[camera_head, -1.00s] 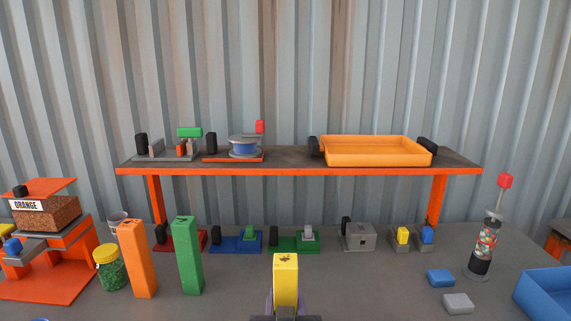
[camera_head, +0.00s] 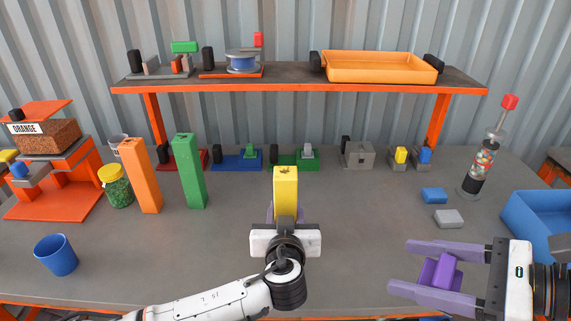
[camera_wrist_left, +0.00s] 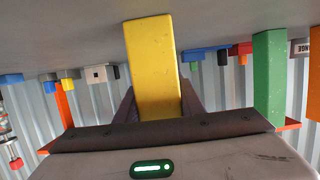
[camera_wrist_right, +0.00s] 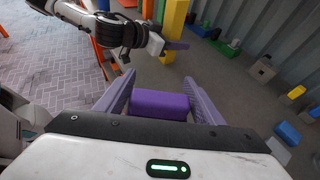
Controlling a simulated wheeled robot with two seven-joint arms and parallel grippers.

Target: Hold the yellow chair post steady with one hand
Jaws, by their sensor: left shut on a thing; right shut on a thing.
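The yellow chair post (camera_head: 286,185) stands upright on the grey table, in front of me at the middle. My left gripper (camera_head: 285,212) is shut on it from the near side, low on the post. In the left wrist view the yellow post (camera_wrist_left: 152,65) fills the space between the fingers. My right gripper (camera_head: 402,267) is at the lower right, shut on a purple block (camera_head: 440,271) and apart from the post. The right wrist view shows the purple block (camera_wrist_right: 160,105) between both fingers.
A green post (camera_head: 189,172) and an orange post (camera_head: 140,176) stand to the left. A blue cup (camera_head: 55,256) is at the front left. A blue bin (camera_head: 541,222) is at the right edge. A shelf (camera_head: 300,86) spans the back. The table between cup and left gripper is clear.

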